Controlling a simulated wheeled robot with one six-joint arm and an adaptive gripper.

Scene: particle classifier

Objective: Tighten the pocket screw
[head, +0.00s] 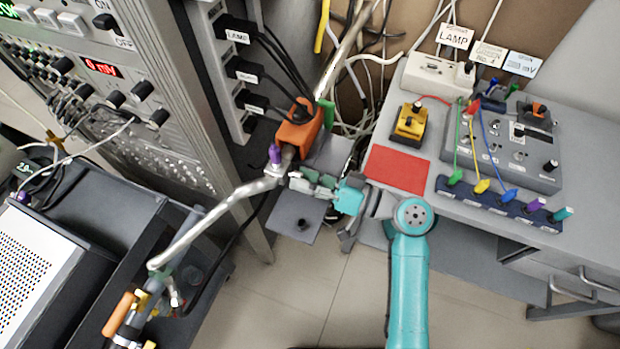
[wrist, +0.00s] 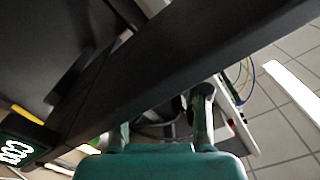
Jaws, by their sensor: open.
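My gripper (head: 296,181) is at the middle of the head view, at the end of my teal arm, pointing left beside a bent metal pipe (head: 215,215). In the wrist view my gripper (wrist: 160,118) has its two fingers apart, with nothing seen held between them. A small purple knob (head: 274,154) stands on the pipe fitting, just above and left of the fingers. An orange block (head: 299,136) sits on the pipe behind it. I cannot tell for sure which part is the pocket screw. Whether the fingers touch the fitting is unclear.
A dark beam (wrist: 170,75) crosses the wrist view close beyond the fingers. An instrument rack (head: 150,100) stands at the left. At the right, a grey bench (head: 395,215) carries a red mat (head: 397,169), a yellow box (head: 409,124) and a wired panel. Tiled floor lies below.

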